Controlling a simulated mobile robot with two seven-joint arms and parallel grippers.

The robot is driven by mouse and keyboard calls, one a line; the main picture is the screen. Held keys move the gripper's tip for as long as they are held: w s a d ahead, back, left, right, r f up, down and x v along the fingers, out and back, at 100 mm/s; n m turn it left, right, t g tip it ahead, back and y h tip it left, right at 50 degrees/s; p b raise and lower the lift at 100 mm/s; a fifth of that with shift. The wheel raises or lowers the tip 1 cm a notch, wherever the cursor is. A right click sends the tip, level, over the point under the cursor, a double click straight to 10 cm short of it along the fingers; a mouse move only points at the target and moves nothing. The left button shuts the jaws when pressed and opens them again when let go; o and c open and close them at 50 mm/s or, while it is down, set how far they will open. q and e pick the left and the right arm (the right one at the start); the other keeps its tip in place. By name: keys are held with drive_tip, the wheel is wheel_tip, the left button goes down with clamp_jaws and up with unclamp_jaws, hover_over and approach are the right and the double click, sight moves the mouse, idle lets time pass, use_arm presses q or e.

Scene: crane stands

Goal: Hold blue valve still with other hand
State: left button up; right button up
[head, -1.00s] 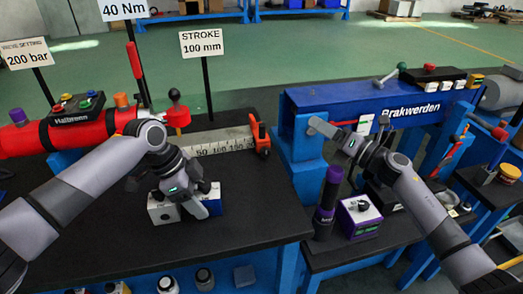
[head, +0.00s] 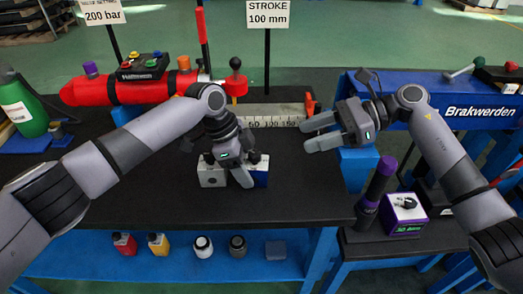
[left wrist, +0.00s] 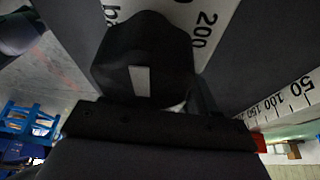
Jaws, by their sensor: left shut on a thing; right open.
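The blue valve (head: 261,177) is a small block, blue at its right end with a white part (head: 211,175) at its left, standing on the black table top. My left gripper (head: 240,175) reaches down over its middle and is shut on it. The gripper hides the gripped part. In the left wrist view a black knob-like shape with a white mark (left wrist: 141,80) sits before a pale face lettered 200. My right gripper (head: 312,134) is open and empty, fingers pointing left, above the table's right part and apart from the valve.
A white ruler (head: 272,121) lies behind the valve, with a red cylinder (head: 115,90) at back left. A purple-framed box (head: 404,213) and a dark purple-topped cylinder (head: 376,183) stand on the lower right table. The black table top (head: 130,205) in front is clear.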

sight(259, 153)
drive_tip(key=x, duration=1.2)
drive_tip(key=shift+s, duration=0.15)
clamp_jaws()
